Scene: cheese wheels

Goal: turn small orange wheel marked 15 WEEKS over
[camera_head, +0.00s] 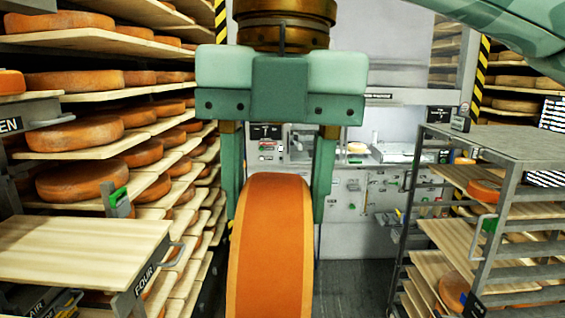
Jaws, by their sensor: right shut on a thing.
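My right gripper (279,195) hangs down in the middle of the view, its two green fingers on either side of an orange cheese wheel (270,255). It is shut on the wheel. The wheel stands on edge, its rim facing me, and its lower part runs out of the picture at the bottom. No 15 WEEKS mark shows on the part I see. My left gripper is not in view.
At left, a wooden board (85,252) marked FOUR sticks out before tall shelves of cheese wheels (82,183). At right stands a grey metal rack (500,147) with wooden boards and a few cheeses. A grey workbench wall is behind; dark floor (352,285) lies clear between.

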